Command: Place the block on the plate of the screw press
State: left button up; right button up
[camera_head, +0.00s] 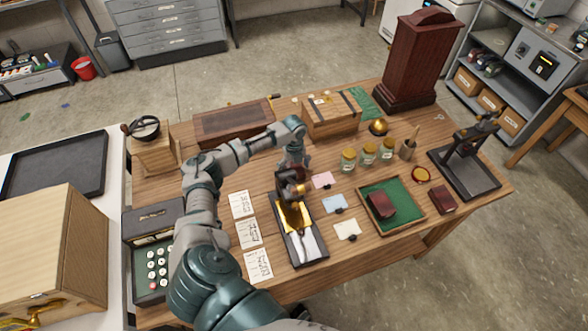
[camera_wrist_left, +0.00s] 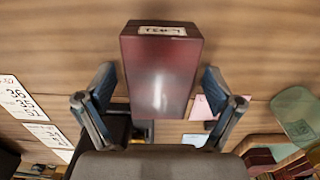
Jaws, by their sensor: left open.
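A dark red block with a white label (camera_wrist_left: 160,70) sits between the spread fingers of my left gripper (camera_wrist_left: 160,92) in the wrist view. A narrow gap shows on each side of it; what supports it cannot be told. In the head view the left gripper (camera_head: 291,190) is over the far end of a black tray (camera_head: 320,258). A black device with an upright column and flat base (camera_head: 470,180), seemingly the screw press, stands at the table's right end, well apart from the gripper. My right gripper is not in view.
A green-lined tray (camera_head: 412,222) holds a dark red block (camera_head: 380,204); another red block (camera_head: 442,199) lies beside it. Several glass jars (camera_head: 367,154), a brush cup (camera_head: 407,148) and cards (camera_head: 335,203) lie between gripper and device. A tall wooden case (camera_head: 418,60) stands behind.

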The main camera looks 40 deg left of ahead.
pick_arm(q)
jog(key=shift+r, duration=0.15)
jog(key=c, duration=1.5)
